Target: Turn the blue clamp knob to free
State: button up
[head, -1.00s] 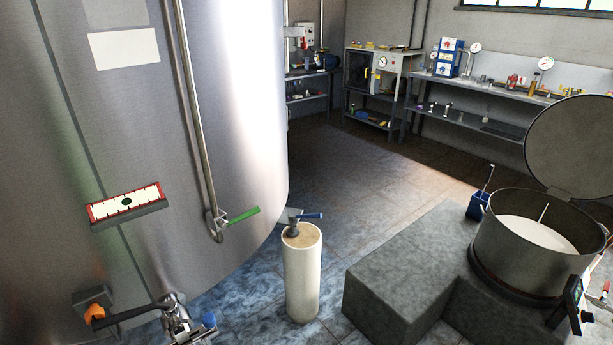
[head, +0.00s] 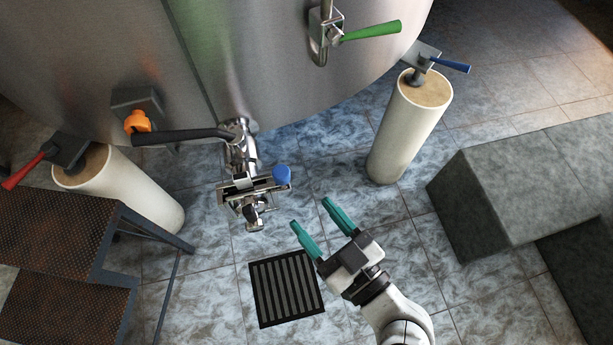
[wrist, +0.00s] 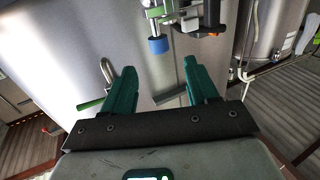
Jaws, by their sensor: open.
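The blue clamp knob (head: 282,174) sits on the right side of a metal clamp (head: 248,187) on the tank's outlet pipe in the head view. It also shows in the wrist view as a blue cylinder (wrist: 158,45) above and between my fingers. My gripper (head: 310,213) has teal fingers spread apart and empty, below and right of the knob in the head view. The fingers do not touch the knob. In the wrist view my open gripper (wrist: 156,80) is seen from behind, pointing towards the tank.
A black valve handle (head: 185,135) crosses above the clamp, with an orange knob (head: 138,121) at its left. White legs (head: 404,130) stand right and left. Rusty steps (head: 60,235) are at left, a grey block (head: 520,185) at right, a floor grate (head: 287,288) below.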

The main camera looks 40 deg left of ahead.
aim_at(287, 181)
jog(key=p+x, duration=0.2)
jog(key=x, duration=0.9)
jog(key=shift+w+r, duration=0.1)
jog(key=shift+r, duration=0.05)
jog(key=shift+c, duration=0.4)
jog(key=c, duration=0.9)
jog(key=shift+o, duration=0.2)
